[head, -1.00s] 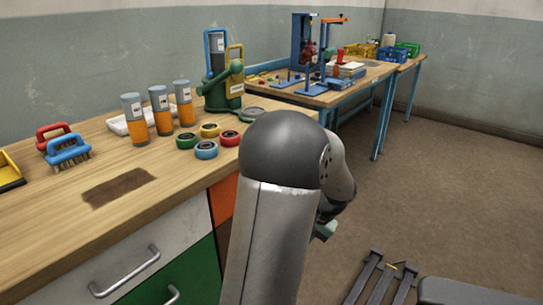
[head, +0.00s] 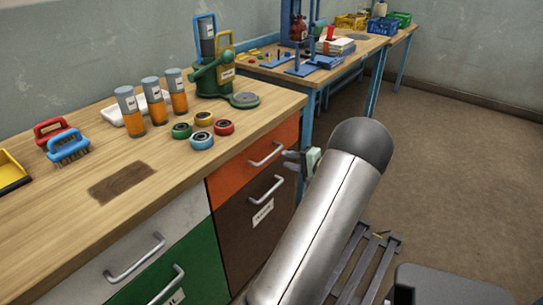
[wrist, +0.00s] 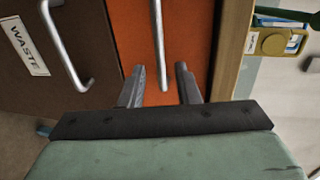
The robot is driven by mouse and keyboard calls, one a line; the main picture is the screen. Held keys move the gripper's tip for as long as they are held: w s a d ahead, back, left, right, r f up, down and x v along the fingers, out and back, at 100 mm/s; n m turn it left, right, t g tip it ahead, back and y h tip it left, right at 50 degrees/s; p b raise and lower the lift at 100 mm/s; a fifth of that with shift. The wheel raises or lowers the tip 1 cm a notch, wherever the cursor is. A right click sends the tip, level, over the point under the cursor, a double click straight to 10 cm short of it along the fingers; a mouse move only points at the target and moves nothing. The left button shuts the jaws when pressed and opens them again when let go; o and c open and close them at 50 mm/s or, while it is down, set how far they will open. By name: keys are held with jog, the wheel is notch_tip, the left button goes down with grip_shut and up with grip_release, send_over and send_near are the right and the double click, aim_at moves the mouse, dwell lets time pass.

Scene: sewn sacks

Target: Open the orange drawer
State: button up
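The orange drawer (head: 235,176) is at the top of the cabinet's right-hand column and looks closed, flush with the front. Its silver bar handle (head: 267,155) shows in the head view. My gripper (head: 292,160) is beside the handle's right end. In the wrist view the orange front (wrist: 185,38) fills the upper middle. The handle (wrist: 158,45) runs down between the two fingers of my gripper (wrist: 159,72), which are open with a gap on each side. I cannot tell whether the fingertips reach past the bar.
A brown drawer (head: 240,230) labelled WASTE, with its own handle (head: 266,189), is directly below. White (head: 160,235) and green (head: 195,275) drawers are to the left. Bottles (head: 153,100), coloured rings (head: 202,140) and a green device (head: 212,75) stand on the worktop.

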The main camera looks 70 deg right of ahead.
aim_at(271, 156)
jog(key=x, duration=0.8)
jog(key=shift+a, duration=0.1)
grip_shut()
